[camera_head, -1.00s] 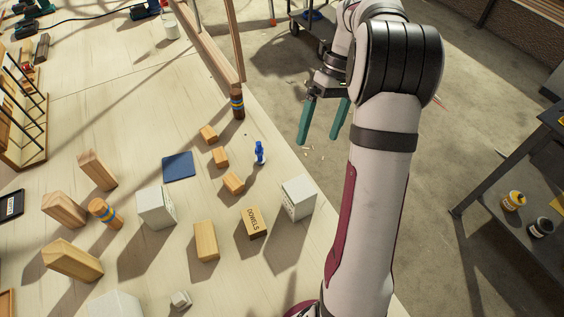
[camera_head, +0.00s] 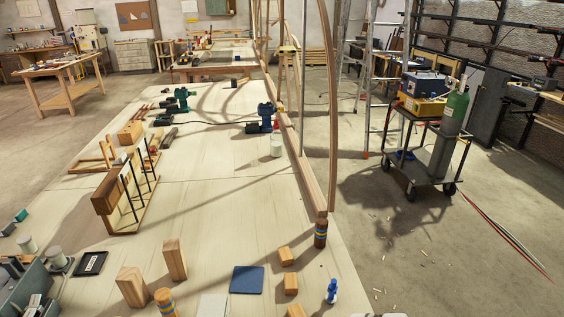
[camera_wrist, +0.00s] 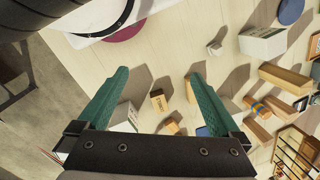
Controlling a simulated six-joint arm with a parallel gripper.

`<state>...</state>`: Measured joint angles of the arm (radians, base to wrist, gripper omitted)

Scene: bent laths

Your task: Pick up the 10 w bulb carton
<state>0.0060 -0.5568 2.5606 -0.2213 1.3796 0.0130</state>
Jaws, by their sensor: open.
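White cartons stand on the bench, and I cannot read a 10 W label on any of them. In the wrist view one white carton (camera_wrist: 262,43) with print on its side stands at upper right. Another white carton (camera_wrist: 125,116) is partly hidden behind my left-hand finger, and a third (camera_wrist: 232,107) is mostly behind the right-hand finger. In the head view only the top of one white carton (camera_head: 212,306) shows at the bottom edge. My gripper (camera_wrist: 158,76) is open and empty, above the bench and apart from the cartons.
A blue square (camera_head: 247,279), wooden blocks (camera_head: 174,260), a small blue item (camera_head: 332,291) and a striped cylinder (camera_head: 320,233) crowd the near bench. Tall bent laths (camera_head: 333,110) rise at its right edge.

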